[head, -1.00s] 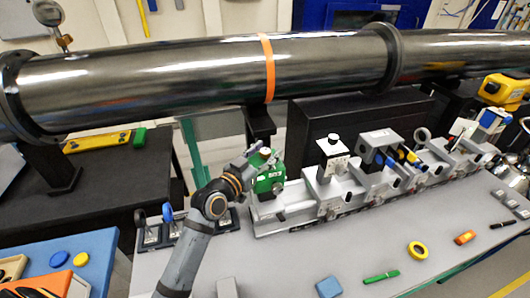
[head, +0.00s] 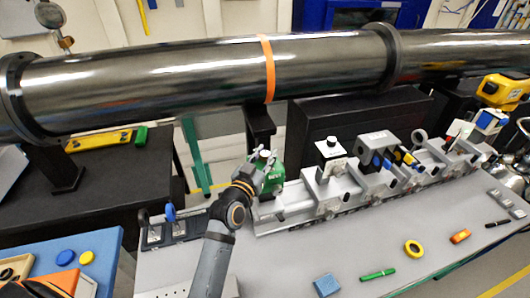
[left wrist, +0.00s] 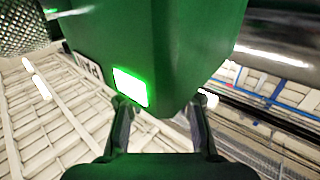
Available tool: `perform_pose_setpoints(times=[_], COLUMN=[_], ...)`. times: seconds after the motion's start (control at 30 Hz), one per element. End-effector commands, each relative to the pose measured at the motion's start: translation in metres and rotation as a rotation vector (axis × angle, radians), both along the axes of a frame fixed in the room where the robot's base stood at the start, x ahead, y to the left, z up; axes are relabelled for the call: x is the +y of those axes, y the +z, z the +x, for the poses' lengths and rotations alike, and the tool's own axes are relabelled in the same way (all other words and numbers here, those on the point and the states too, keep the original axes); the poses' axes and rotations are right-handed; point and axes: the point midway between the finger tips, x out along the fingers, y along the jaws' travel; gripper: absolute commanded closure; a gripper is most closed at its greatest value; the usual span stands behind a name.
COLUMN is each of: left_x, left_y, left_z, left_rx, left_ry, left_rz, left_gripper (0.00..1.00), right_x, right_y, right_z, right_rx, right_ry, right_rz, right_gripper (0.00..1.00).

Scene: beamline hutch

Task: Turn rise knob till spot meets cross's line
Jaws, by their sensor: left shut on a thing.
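My left gripper (head: 264,164) is at the top of this unit, shut on the knob; the contact is small and partly covered. In the left wrist view the green housing (left wrist: 185,50) with a bright green lit window (left wrist: 130,87) fills the middle. My left fingers (left wrist: 160,118) flank its lower edge, their tips hidden. I cannot make out the spot or the cross. My right gripper is not in view.
Several optics mounts stand along the rail (head: 300,214) to the right. A large dark tube (head: 180,75) runs behind and above.

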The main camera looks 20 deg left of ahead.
Motion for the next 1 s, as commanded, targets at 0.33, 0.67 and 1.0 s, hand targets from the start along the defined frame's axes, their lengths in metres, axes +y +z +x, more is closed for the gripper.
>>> perform_pose_setpoints(times=[0.33, 0.67, 1.0], left_x=[0.0, 0.0, 0.002], left_y=[-0.001, 0.0, -0.005], left_z=[0.0, 0.0, 0.001], left_rx=[0.0, 0.0, -0.004], left_ry=[-0.001, -0.002, -0.103], left_rz=[0.0, 0.0, 0.008], left_gripper=[0.49, 0.47, 0.47], right_x=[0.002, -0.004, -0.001], right_y=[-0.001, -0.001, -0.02], right_z=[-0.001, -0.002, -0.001], right_rx=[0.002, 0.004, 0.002], right_ry=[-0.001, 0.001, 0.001], right_rz=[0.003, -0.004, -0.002], right_gripper=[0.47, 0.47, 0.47])
